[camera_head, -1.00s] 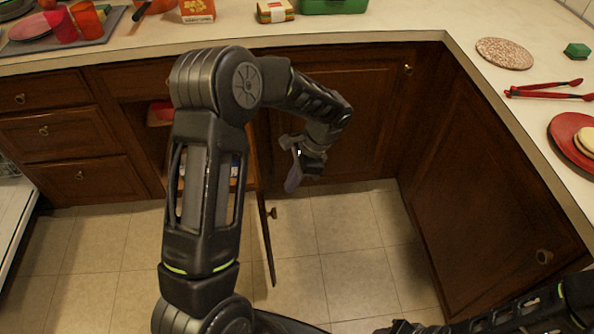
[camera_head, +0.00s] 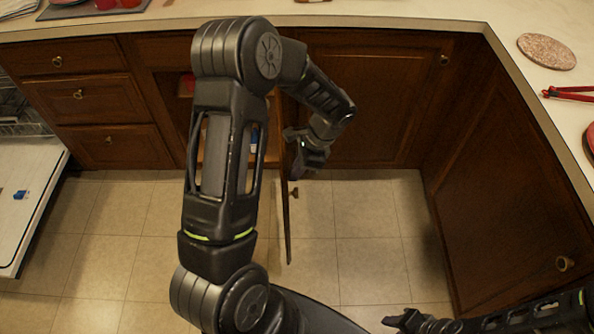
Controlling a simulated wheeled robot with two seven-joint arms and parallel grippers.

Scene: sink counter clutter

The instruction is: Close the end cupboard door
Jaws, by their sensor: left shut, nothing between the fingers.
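The open cupboard door (camera_head: 287,225) is dark brown wood and stands out from the cabinet front, seen almost edge-on. Its round knob (camera_head: 295,191) shows on its right face. The open cupboard (camera_head: 211,146) lies to the left of the door, partly hidden by my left arm. My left gripper (camera_head: 297,172) is shut and empty, pointing down close to the door's right face, just above the knob in the picture. I cannot tell whether it touches the door. My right gripper (camera_head: 392,319) is low at the bottom right, far from the door, its jaws unclear.
Closed drawers (camera_head: 85,98) are at the left, beside an open dishwasher door (camera_head: 25,200). A closed cupboard door (camera_head: 360,95) lies behind my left gripper, and another (camera_head: 505,195) at the right. The counter (camera_head: 400,16) runs above. The tiled floor (camera_head: 350,240) is clear.

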